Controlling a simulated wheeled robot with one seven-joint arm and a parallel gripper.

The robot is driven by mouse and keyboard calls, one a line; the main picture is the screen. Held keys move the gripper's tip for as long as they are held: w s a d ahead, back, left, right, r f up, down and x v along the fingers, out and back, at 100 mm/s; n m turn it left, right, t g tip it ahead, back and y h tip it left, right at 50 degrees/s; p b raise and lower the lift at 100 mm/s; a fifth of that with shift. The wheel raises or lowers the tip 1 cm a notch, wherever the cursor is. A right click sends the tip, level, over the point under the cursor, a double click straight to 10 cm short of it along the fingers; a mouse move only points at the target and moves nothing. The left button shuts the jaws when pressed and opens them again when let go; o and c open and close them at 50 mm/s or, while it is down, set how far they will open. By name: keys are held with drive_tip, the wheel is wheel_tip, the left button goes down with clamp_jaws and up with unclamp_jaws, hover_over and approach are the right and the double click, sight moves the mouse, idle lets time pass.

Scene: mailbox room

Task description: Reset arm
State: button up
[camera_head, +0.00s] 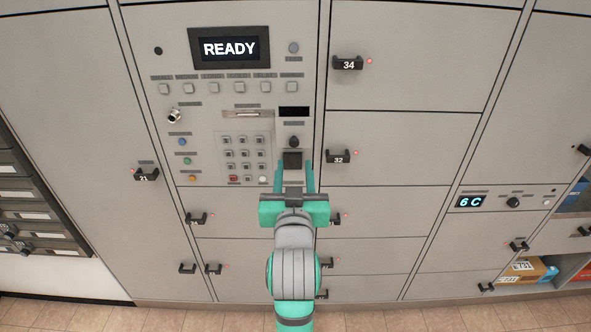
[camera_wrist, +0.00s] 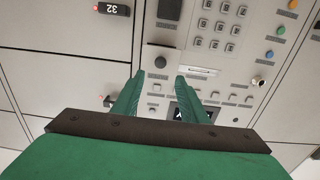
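My gripper (camera_head: 293,182) is teal and reaches up in front of the locker panel in the head view. Its two fingers are spread apart with nothing between them. In the wrist view, the gripper (camera_wrist: 158,88) shows two green fingers with a gap between them, and the panel stands behind. The fingers overlap the panel near a small dark square (camera_head: 292,160) in the head view. I cannot tell whether they touch it. The arm extends from the bottom of the head view.
The panel has a READY screen (camera_head: 230,48), a keypad (camera_head: 244,152) and several buttons. Locker doors with black handles surround it, including handle 32 (camera_head: 339,156) and handle 34 (camera_head: 348,64). An open compartment at lower right holds a cardboard box (camera_head: 522,270). Tiled floor (camera_head: 400,317) lies below.

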drive_tip(key=s+f+g, duration=0.1)
drive_tip(key=s+f, duration=0.7)
drive_tip(key=f, duration=0.5)
drive_tip(key=s+f, duration=0.8)
drive_tip(key=f, duration=0.6)
drive_tip(key=s+f, duration=0.3)
drive_tip(key=s, duration=1.1)
drive_tip(key=s+f+g, duration=0.1)
drive_tip(key=s+f, duration=0.2)
drive_tip(key=s, duration=1)
drive_tip(key=shift+s+d+f+g, duration=0.15)
drive_tip(key=shift+s+d+g, duration=0.05)
drive_tip(key=shift+s+g, duration=0.15)
drive_tip(key=shift+w, duration=0.1)
